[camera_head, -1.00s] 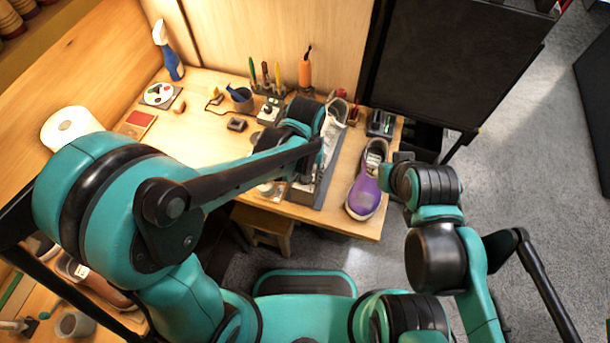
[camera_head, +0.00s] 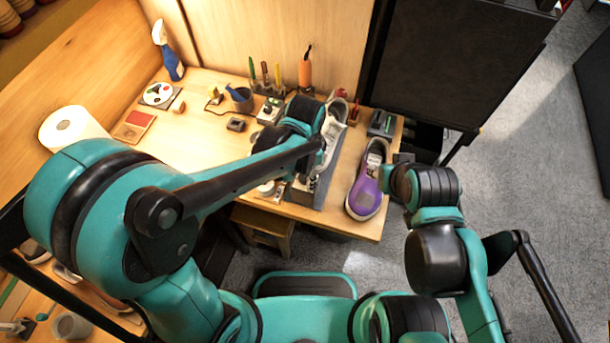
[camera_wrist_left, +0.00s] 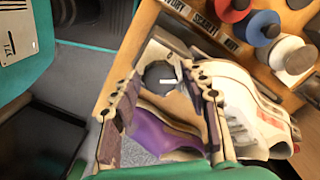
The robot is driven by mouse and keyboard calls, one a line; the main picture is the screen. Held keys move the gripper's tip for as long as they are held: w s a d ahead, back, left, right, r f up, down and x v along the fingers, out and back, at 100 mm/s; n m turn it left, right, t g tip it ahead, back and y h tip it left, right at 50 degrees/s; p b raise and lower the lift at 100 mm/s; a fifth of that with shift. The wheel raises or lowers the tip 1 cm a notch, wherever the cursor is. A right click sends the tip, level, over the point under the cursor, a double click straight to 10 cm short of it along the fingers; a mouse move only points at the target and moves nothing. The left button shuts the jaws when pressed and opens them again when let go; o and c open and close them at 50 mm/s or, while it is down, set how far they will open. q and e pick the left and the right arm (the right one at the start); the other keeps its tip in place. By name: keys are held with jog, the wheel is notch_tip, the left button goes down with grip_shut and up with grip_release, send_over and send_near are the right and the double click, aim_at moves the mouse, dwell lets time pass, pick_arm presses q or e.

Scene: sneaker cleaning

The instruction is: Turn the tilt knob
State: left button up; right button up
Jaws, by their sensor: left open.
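A dark round knob with a small white mark (camera_wrist_left: 160,73) shows in the left wrist view, between and beyond my open left fingers (camera_wrist_left: 166,92). I cannot tell whether the fingers touch it. The white sneaker (camera_head: 334,124) sits tilted on a grey stand (camera_head: 310,192) on the bench; the sneaker also fills the right of the wrist view (camera_wrist_left: 243,108). In the head view, my left arm covers part of the stand and hides the knob. My left fingers are hard to make out there. The fingers of my right gripper do not show.
A purple shoe (camera_head: 366,188) lies right of the stand, near the bench's front edge; it also shows low between my left fingers (camera_wrist_left: 165,138). Pens, an orange-handled tool (camera_head: 305,72) and a cup (camera_head: 243,100) stand behind. Coloured spools (camera_wrist_left: 263,27) are at the wrist view's upper right.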

pick_arm(q)
jog(key=c, duration=0.9)
jog(key=n, duration=0.3)
jog(key=shift+n, duration=0.4)
jog(key=shift+n, duration=2)
jog(key=n, duration=0.3)
jog(key=shift+n, duration=0.3)
jog(key=o, duration=0.9)
